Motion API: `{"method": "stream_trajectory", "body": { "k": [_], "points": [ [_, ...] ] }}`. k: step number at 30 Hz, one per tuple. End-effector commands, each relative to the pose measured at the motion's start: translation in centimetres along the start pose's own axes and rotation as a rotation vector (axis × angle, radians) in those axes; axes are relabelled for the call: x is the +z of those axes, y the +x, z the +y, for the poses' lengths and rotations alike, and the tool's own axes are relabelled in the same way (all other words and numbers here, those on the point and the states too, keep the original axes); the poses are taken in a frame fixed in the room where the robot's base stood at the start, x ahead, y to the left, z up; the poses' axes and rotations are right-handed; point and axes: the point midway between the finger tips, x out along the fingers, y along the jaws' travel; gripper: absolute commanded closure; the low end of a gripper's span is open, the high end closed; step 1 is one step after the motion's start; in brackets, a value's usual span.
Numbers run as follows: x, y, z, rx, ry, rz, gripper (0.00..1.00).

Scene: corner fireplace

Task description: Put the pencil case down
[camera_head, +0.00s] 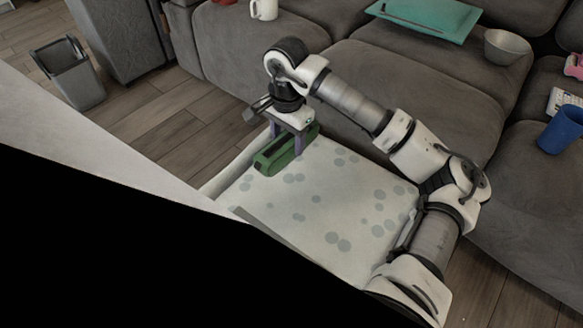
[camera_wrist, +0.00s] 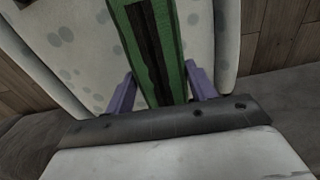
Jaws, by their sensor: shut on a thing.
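The green pencil case (camera_head: 279,157) has a dark strip along its top. My gripper (camera_head: 287,140) is above it, with its purple fingers down on either side of the case, shut on it. In the wrist view the pencil case (camera_wrist: 152,45) runs between the two fingers of my gripper (camera_wrist: 158,92). The case is over the far left part of a white, grey-spotted surface (camera_head: 335,205). I cannot tell whether its underside touches that surface.
A grey sofa (camera_head: 385,75) stands behind the spotted surface. On it are a teal tray (camera_head: 425,18), a metal bowl (camera_head: 507,46), a blue cup (camera_head: 560,130) and a white mug (camera_head: 264,9). A grey bin (camera_head: 72,75) stands on the wooden floor. The spotted surface's middle is clear.

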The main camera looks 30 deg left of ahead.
Motion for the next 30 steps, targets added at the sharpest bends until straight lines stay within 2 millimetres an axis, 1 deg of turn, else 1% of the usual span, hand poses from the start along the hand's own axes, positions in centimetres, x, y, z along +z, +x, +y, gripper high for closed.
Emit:
{"method": "stream_trajectory", "body": {
  "k": [1, 3, 7, 14, 21, 23, 30],
  "points": [
    [0.1, 1.9, 0.0, -0.001, 0.001, -0.005, 0.72],
    [0.1, 3.6, 0.0, -0.001, 0.001, -0.004, 0.72],
    [0.0, 5.8, 0.0, -0.001, 0.000, -0.003, 0.72],
    [0.0, 7.3, 0.0, -0.001, 0.001, -0.001, 0.72],
    [0.0, 10.8, 0.0, 0.000, 0.001, -0.003, 0.72],
    [0.0, 11.1, 0.0, 0.000, 0.002, -0.001, 0.72],
    [-0.1, 11.0, 0.0, 0.000, 0.001, 0.001, 0.72]
  ]
}}
